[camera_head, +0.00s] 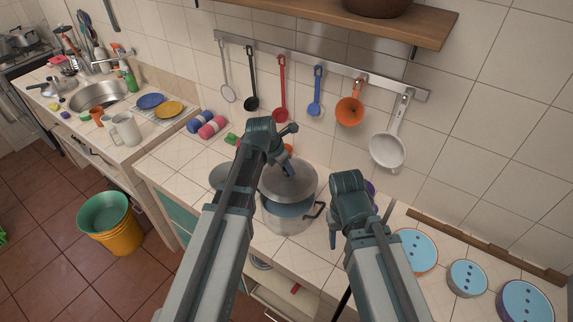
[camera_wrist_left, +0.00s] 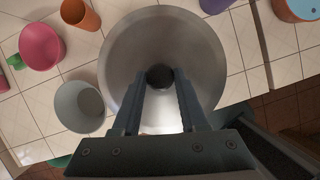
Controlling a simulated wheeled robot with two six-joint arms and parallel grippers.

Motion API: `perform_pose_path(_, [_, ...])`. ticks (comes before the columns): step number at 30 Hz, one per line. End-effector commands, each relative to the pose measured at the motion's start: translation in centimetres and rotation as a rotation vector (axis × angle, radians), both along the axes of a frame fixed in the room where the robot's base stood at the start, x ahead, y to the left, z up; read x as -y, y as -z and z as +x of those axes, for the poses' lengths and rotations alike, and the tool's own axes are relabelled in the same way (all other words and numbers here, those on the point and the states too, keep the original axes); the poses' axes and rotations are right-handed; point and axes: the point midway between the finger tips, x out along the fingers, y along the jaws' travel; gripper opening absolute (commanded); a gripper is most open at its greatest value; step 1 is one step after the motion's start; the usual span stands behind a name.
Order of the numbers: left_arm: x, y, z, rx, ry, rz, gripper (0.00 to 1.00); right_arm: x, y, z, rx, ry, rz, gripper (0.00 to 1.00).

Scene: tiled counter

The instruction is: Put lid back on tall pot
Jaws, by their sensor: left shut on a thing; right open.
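The tall steel pot (camera_head: 290,221) stands on the tiled counter, with a dark handle showing on its right. The round grey lid (camera_head: 300,183) is above the pot's mouth, with a bluish gap showing below its near edge. My left gripper (camera_head: 288,166) is shut on the lid's knob. In the left wrist view the fingers (camera_wrist_left: 160,82) close on the dark knob at the centre of the lid (camera_wrist_left: 195,45); the lid hides the pot there. My right gripper (camera_head: 334,232) is open and empty, just right of the pot, partly hidden by its arm.
A grey bowl (camera_wrist_left: 79,106) is beside the lid, with a pink cup (camera_wrist_left: 40,46) and an orange cup (camera_wrist_left: 81,14) beyond. Utensils hang from a wall rail (camera_head: 320,64). Blue-topped round containers (camera_head: 467,278) stand at the right.

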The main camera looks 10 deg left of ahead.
Motion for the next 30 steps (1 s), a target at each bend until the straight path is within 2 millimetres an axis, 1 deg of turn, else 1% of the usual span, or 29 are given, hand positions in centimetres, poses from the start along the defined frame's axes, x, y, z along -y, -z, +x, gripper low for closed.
perform_pose_path(8, [0.0, 1.5, 0.0, 0.0, 0.0, 0.0, 0.0, 0.0, 1.5, 0.0, 0.001, 0.001, 0.0, 0.5])
perform_pose_path(21, [0.0, 5.5, 0.0, 0.0, 0.0, 0.0, 0.0, 0.0, 5.5, 0.1, 0.002, -0.001, 0.0, 0.5])
perform_pose_path(25, [0.0, 6.2, 0.0, 0.0, 0.0, 0.0, 0.0, 0.0, 6.2, 0.1, 0.002, -0.003, 0.0, 0.5])
perform_pose_path(30, [0.0, 6.4, 0.0, 0.0, 0.0, 0.0, 0.0, 0.0, 6.4, 0.1, 0.002, -0.004, 0.0, 0.5])
